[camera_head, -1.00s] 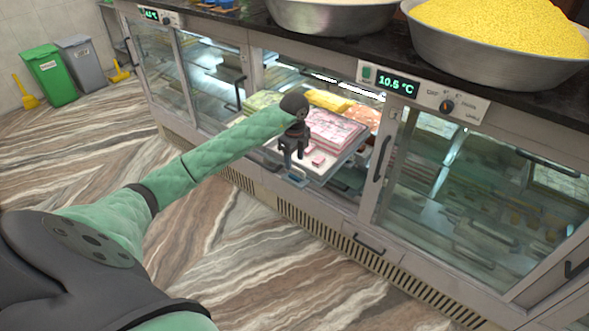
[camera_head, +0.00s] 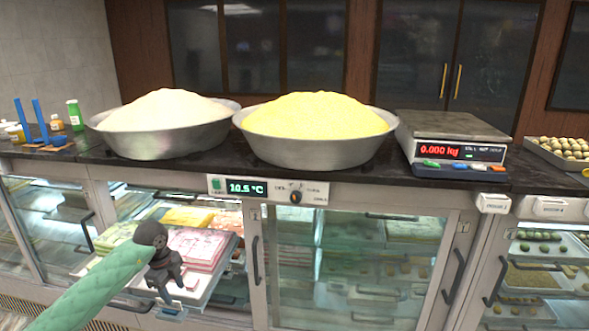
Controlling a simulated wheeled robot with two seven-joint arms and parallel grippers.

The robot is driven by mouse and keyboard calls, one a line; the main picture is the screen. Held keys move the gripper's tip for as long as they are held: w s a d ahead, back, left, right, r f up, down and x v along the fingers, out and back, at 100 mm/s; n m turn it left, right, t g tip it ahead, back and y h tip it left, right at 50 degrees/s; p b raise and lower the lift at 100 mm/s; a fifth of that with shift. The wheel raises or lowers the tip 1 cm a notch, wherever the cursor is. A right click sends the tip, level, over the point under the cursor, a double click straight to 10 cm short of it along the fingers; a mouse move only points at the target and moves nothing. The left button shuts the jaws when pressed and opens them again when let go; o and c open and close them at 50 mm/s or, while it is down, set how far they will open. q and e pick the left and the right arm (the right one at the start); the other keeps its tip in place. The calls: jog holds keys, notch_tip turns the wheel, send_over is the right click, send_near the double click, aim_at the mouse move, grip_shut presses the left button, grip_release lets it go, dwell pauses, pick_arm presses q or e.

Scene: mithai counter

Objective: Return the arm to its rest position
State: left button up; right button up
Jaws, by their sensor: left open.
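My left arm comes in from the lower left in its green sleeve. My left gripper (camera_head: 166,287) is open, its dark fingers pointing down in front of the display case. It appears over the front of a pulled-out tray (camera_head: 194,291) of sweets. Pink slabs (camera_head: 196,249) and yellow slabs (camera_head: 188,217) lie on that tray behind the gripper. Whether the fingers touch the tray cannot be told. My right gripper is not in view.
The dark counter top (camera_head: 350,178) holds a bowl of pale powder (camera_head: 163,140), a bowl of yellow grains (camera_head: 315,149) and a scale (camera_head: 455,125) reading 0.000 kg. Closed glass doors (camera_head: 350,265) stand right of the tray. A tray of round sweets (camera_head: 560,150) sits at far right.

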pick_arm(q)
jog(key=s+d+m+t+h, duration=0.2)
jog(key=d+h, duration=0.3)
jog(key=d, duration=0.6)
jog(key=s+d+m+t+h, duration=0.15)
jog(key=d+h, duration=0.35)
jog(key=d, duration=0.5)
jog(key=s+d+r+n+t+h, duration=0.35)
jog(key=d+r+n+t, duration=0.25)
jog(key=r+t, duration=0.45)
jog(key=s+a+f+n+y, duration=0.9)
jog(key=a+f+n+y, duration=0.3)
jog(key=n+y, duration=0.45)
jog(key=s+d+f+g+h, duration=0.1)
jog(key=s+d+f+g, duration=0.1)
jog(key=s+f+g, duration=0.35)
jog(key=s+d+f+m+g, duration=0.1)
jog(key=s+f+g, duration=0.1)
jog(key=s, duration=0.7)
jog(key=s+d+f+g+h, duration=0.15)
jog(key=s+f+g, duration=0.25)
jog(key=s, duration=0.4)
jog(key=s+d+f, duration=0.1)
jog(key=d+f, duration=0.1)
jog(key=f, duration=1.5)
jog(key=s+d+f+g, duration=0.1)
jog(key=s+d+f, duration=0.1)
jog(key=f, duration=1.5)
jog(key=shift+s+d, duration=0.2)
jog(key=shift+d, duration=0.1)
